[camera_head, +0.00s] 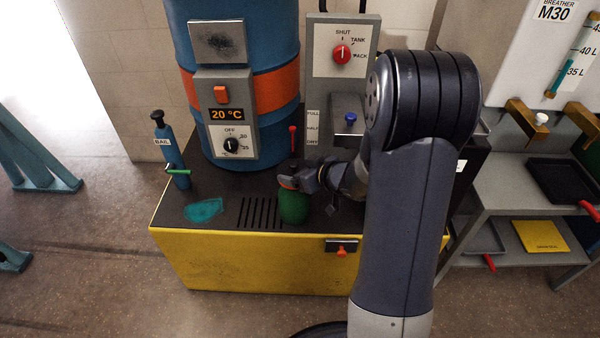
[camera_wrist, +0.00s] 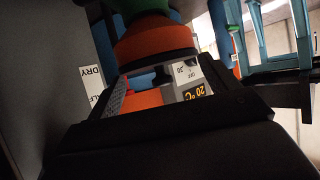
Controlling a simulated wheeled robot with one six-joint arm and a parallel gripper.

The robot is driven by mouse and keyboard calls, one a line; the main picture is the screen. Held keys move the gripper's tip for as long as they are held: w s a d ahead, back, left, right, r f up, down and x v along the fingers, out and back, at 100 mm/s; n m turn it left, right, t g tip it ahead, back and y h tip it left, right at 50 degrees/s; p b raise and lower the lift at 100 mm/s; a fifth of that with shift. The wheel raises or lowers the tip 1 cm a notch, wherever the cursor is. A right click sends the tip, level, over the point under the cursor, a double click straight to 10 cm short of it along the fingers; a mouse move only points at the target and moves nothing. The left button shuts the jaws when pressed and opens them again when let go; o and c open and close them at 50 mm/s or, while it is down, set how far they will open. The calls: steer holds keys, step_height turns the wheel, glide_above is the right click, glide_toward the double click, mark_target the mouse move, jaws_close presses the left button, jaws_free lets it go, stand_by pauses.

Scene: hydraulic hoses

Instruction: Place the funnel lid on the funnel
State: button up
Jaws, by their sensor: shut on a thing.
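The green funnel (camera_head: 293,208) stands on the dark top of the yellow bench, right of the slotted grate. The orange-red funnel lid (camera_head: 288,182) is at the funnel's upper end, partly hidden by my gripper (camera_head: 303,179). In the wrist view, which is turned over, the lid (camera_wrist: 156,43) lies against the green funnel (camera_wrist: 142,6) with no clear gap. I cannot tell whether it is seated or just above. My gripper (camera_wrist: 163,82) is shut on the lid, apparently at its dark knob (camera_wrist: 160,74).
The blue drum (camera_head: 240,140) with its orange band stands behind left. A bail post (camera_head: 170,150) and a teal puddle (camera_head: 203,210) are at the left of the yellow bench (camera_head: 240,262). A red-knob selector panel (camera_head: 342,75) stands behind. A grey shelf (camera_head: 500,180) is at right.

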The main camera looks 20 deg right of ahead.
steer(key=shift+f, duration=0.2)
steer(key=o, duration=0.9)
steer(key=shift+r, duration=0.1)
steer(key=shift+r, duration=0.2)
steer(key=shift+s+d+r, duration=0.15)
steer(key=shift+s+r, duration=0.05)
steer(key=shift+s, duration=0.1)
steer(key=p+v, duration=0.4)
steer(key=v, duration=0.7)
steer(key=shift+s+f, duration=0.1)
steer(key=shift+s, duration=0.1)
